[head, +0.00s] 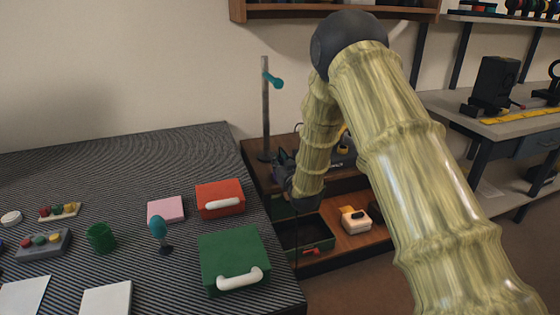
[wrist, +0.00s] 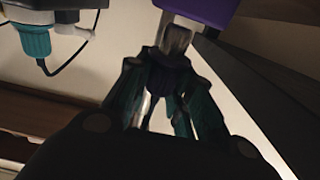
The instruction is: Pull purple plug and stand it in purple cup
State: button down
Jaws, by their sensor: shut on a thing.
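In the wrist view, a purple block-like piece (wrist: 205,12) shows at the top edge, with a short grey stem (wrist: 177,36) below it. I take this to be the purple plug; its far end is out of frame. My gripper (wrist: 173,58) is shut on the grey stem, with its teal-and-dark fingers close together around it. In the head view, my gripper (head: 303,200) is a dark shape at the end of my arm, over the wooden bench, and what it holds is hidden there. I cannot make out a purple cup in either view.
A striped table (head: 120,190) at left bears a green cup (head: 101,238), a red box (head: 222,190), a green box (head: 232,250) and a teal knob on a stand (head: 158,228). A lamp post (head: 265,110) stands behind.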

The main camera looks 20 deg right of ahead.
jog(key=shift+f+b, duration=0.55)
jog(key=shift+f, duration=0.75)
dwell(0.9)
jog(key=c, duration=1.2)
grip_release()
jog(key=shift+o, duration=0.2)
jog(key=shift+s, duration=0.15)
